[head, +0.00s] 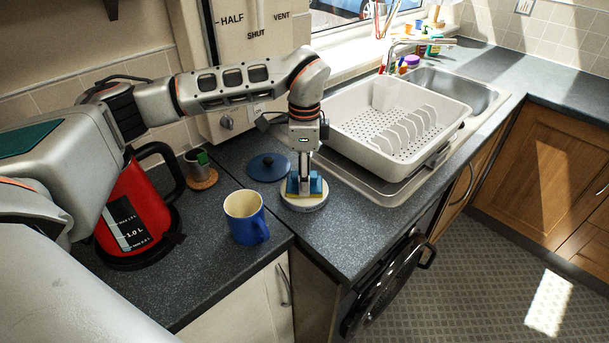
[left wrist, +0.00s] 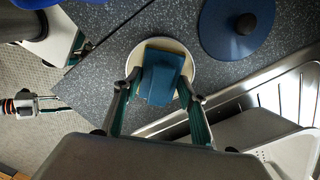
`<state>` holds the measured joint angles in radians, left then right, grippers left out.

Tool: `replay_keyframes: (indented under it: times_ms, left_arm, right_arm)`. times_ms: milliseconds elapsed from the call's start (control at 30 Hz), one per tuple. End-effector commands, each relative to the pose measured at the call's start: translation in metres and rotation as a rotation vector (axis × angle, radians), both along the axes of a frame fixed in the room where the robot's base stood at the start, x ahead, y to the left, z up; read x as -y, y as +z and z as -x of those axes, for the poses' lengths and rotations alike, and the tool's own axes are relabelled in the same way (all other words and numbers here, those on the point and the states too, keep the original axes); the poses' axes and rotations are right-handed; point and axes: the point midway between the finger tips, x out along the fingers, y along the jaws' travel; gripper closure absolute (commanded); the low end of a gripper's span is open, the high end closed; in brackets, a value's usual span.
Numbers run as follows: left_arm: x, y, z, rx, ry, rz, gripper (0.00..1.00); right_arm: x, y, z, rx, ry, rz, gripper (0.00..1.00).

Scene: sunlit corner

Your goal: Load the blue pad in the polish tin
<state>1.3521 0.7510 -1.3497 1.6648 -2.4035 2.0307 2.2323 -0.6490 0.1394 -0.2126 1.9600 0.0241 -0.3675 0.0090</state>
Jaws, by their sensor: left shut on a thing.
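My left gripper (head: 304,183) points down and is shut on the blue pad (head: 316,185). The left wrist view shows the pad (left wrist: 163,75) between the two fingers (left wrist: 160,88). The round, cream-rimmed polish tin (head: 304,205) stands on the counter directly below. In the wrist view its rim (left wrist: 187,58) shows around the pad's far side, and the pad covers much of its inside. I cannot tell whether the pad touches the tin.
A blue knobbed lid (head: 268,167) lies just behind the tin. A blue mug (head: 246,218) and a red kettle (head: 135,215) stand to the left, with a small pot on a cork mat (head: 202,179). A dish rack (head: 395,120) is close on the right. The counter's front edge is near.

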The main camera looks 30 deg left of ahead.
Motion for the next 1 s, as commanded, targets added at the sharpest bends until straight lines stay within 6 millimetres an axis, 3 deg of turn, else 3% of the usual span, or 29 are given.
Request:
replay_keyframes:
  times_ms: [700, 1000]
  left_arm:
    - [0.000, 0.048, 0.000, 0.000, 0.000, 0.000, 0.76]
    - [0.000, 0.068, 0.000, 0.000, 0.000, 0.000, 0.76]
  right_arm:
    - [0.000, 0.031, -0.001, 0.003, 0.000, -0.002, 0.64]
    - [0.000, 0.030, 0.001, -0.002, -0.001, 0.000, 0.64]
